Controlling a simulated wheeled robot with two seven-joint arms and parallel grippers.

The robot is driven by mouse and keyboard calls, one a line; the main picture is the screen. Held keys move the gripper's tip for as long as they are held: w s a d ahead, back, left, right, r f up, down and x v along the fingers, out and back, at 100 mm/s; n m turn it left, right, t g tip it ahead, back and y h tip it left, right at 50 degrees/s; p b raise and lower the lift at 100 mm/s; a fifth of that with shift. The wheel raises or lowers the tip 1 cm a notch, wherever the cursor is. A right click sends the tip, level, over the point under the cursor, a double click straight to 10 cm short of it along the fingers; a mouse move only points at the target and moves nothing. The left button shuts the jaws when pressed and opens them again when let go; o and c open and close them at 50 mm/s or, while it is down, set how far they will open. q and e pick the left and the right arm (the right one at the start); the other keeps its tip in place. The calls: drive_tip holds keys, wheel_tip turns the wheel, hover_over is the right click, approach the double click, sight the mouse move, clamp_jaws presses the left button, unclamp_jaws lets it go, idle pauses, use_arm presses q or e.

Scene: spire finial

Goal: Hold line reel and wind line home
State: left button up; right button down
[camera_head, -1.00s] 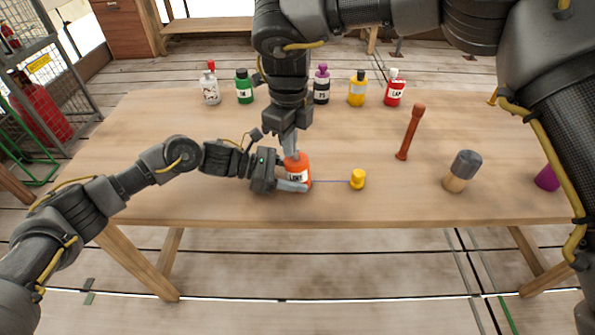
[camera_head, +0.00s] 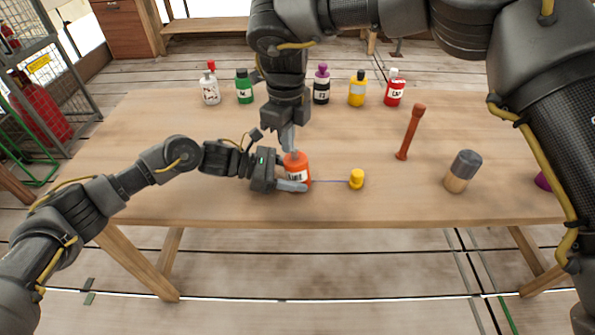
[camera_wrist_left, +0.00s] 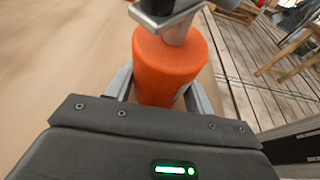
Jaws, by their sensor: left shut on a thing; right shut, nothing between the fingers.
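The orange line reel (camera_head: 297,167) stands upright near the front of the table, with a white label on its side. My left gripper (camera_head: 295,185) is shut on the reel from the left; the left wrist view shows the orange body (camera_wrist_left: 168,70) between its fingers. A thin line runs right from the reel to a yellow piece (camera_head: 357,179) on the table. My right gripper (camera_head: 289,144) points down at the top of the reel, shut with nothing between its fingers. Its tip meets the grey top piece, whose details are hard to make out.
Several labelled bottles, among them a green one (camera_head: 244,87), stand along the back of the wooden table (camera_head: 200,205). A purple thing (camera_head: 542,181) is partly hidden by my right arm.

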sight(288, 160)
drive_tip(key=shift+w+a, duration=0.15)
drive_tip(key=shift+w, duration=0.15)
idle(0.4)
drive_tip(key=shift+r, duration=0.35)
wheel_tip(288, 160, up, 6)
drive_tip(key=shift+r, duration=0.15)
idle(0.3)
